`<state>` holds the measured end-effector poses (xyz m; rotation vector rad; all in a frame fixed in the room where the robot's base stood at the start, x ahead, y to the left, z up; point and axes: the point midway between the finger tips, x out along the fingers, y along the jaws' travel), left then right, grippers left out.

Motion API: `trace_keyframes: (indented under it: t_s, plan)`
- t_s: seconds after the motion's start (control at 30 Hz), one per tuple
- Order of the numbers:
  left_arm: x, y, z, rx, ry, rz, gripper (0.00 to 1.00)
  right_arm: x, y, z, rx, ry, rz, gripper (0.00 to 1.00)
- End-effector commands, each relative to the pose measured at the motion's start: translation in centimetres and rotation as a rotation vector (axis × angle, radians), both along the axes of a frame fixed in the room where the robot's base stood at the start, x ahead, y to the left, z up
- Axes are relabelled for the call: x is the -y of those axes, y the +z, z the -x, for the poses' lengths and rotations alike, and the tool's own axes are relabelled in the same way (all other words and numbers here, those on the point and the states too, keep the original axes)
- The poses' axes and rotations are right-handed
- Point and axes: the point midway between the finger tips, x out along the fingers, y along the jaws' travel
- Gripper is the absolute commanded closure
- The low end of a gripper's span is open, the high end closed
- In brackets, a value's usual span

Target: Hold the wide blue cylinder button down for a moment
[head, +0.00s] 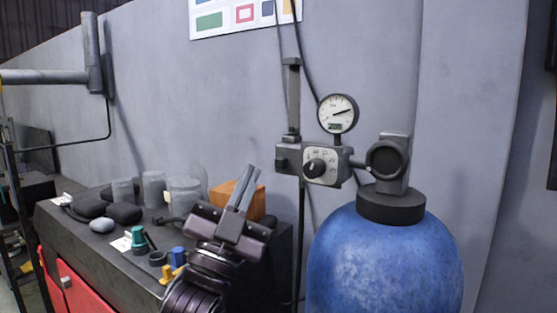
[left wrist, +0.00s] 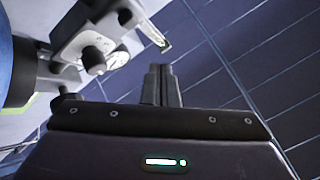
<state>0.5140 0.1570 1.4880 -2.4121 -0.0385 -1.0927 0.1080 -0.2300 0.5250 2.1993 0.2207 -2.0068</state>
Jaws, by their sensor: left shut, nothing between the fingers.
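The wide blue cylinder (head: 385,265) is a large, rounded tank at the lower right of the head view, with a dark collar on top. A grey regulator (head: 327,163) with a dial knob (head: 314,168), a round gauge (head: 338,113) and a thick dark round end piece (head: 387,159) is mounted at its top. I cannot tell which part is the button. My left gripper (head: 250,178) is shut and empty, pointing up, left of the tank and apart from it.
A dark bench (head: 75,238) with red drawers holds several clear jars, dark lumps, small coloured pieces and an orange box (head: 236,197) behind my gripper. A small blue piece (head: 178,256) lies there. A vertical pole (head: 301,240) and cables stand between bench and tank.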

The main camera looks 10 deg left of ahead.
Motion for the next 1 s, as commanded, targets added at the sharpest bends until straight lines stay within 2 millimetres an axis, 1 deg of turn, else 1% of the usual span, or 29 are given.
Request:
trace_keyframes:
  t_s: [0.03,0.2,0.4,1.0]
  plan:
    - [0.3,0.2,-0.7,-0.001,0.000,0.002,1.00,0.0,0.3,0.0,0.000,0.000,0.000,0.28]
    - [1.0,0.1,-2.6,0.000,-0.001,0.001,1.00,0.0,0.6,0.0,0.000,0.000,0.000,0.28]
    - [1.4,0.0,-3.8,0.001,-0.001,0.000,1.00,0.0,0.7,0.0,0.000,0.000,0.000,0.28]
    - [1.5,0.0,-4.0,0.000,0.000,0.000,1.00,0.0,0.7,0.0,0.000,0.000,0.000,0.28]
